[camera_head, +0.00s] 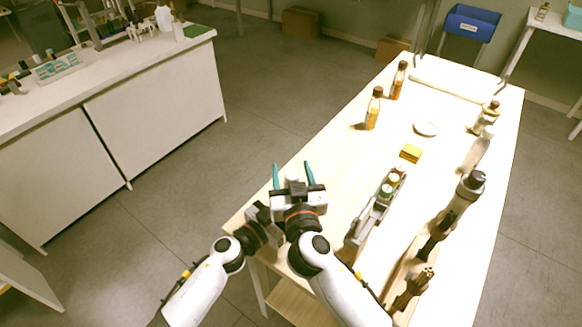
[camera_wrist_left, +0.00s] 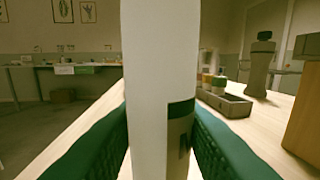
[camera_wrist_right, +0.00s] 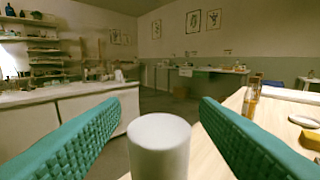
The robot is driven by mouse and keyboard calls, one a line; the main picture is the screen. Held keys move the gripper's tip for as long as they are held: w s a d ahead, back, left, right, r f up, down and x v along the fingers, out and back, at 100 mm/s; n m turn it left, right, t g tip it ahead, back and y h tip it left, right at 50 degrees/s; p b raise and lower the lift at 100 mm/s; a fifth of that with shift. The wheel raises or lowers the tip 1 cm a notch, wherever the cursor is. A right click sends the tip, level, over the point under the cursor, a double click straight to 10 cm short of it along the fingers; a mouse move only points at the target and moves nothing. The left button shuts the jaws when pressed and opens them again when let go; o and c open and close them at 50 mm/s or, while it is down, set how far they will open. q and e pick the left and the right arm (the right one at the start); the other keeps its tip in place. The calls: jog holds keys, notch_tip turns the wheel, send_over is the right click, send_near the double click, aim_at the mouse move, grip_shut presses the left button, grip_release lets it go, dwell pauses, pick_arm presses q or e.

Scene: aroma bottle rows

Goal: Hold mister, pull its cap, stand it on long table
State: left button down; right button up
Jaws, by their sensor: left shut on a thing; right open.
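The mister (camera_wrist_left: 150,100) is a pale upright cylinder with a white upper part and a greyish-beige lower part. My left gripper (camera_wrist_left: 160,128) is shut on it, with a green finger pressed on each side. In the head view the left gripper is mostly hidden behind my right one. My right gripper (camera_head: 293,176) is open, its two teal fingers apart. The mister's white cap (camera_wrist_right: 159,135) shows between and below these fingers in the right wrist view, with gaps on both sides. The long table (camera_head: 335,178) lies beneath and to the right; the mister's base is hidden.
On the table stand two amber bottles (camera_head: 374,108), a yellow box (camera_head: 410,153), a white dish (camera_head: 425,128), a grey tray with small jars (camera_head: 371,217) and a tall dark-capped grey bottle (camera_head: 459,203). The near-left table top is clear. A white counter (camera_head: 150,110) stands left.

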jog(key=shift+w+a, duration=0.15)
jog(key=shift+w, duration=0.7)
jog(key=shift+c, duration=0.3)
jog(key=c, duration=1.1)
jog(key=shift+r, duration=0.15)
jog(key=shift+c, duration=0.2)
jog(key=shift+r, duration=0.95)
pick_arm(q)
jog(key=c, duration=0.9)
grip_release()
jog(key=shift+c, duration=0.2)
pick_arm(e)
notch_tip(320, 180, up, 4)
